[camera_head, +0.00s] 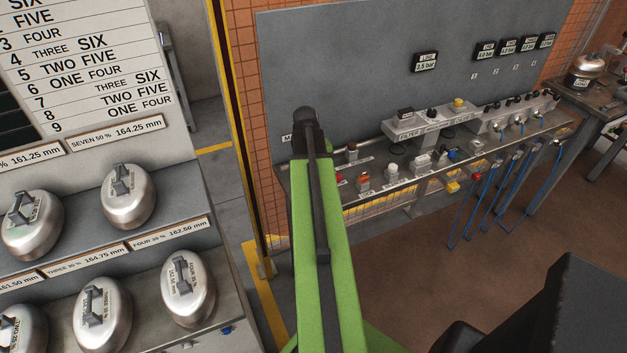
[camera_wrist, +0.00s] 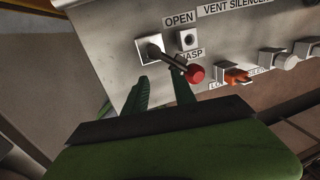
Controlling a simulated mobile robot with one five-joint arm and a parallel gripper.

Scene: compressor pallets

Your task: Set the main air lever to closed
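The main air lever is a dark shaft ending in a red ball knob (camera_wrist: 195,73). In the wrist view it comes out of a white plate (camera_wrist: 148,50) and points down-right, below the OPEN label (camera_wrist: 179,19). What looks like the same red knob (camera_head: 338,179) shows beside my green arm in the head view. My gripper (camera_wrist: 160,76) is open and empty, its two green fingers apart just below the lever. The right fingertip is close to the shaft, left of the knob; I cannot tell if they touch. The gripper is hidden in the head view.
A small hasp block (camera_wrist: 188,39) sits right of the plate. An orange lock piece (camera_wrist: 237,76) and grey knobs (camera_wrist: 271,58) follow rightward. The grey bench (camera_head: 405,180) carries valves, with blue hoses (camera_head: 487,195) hanging right. A rack with metal weights (camera_head: 129,196) stands left.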

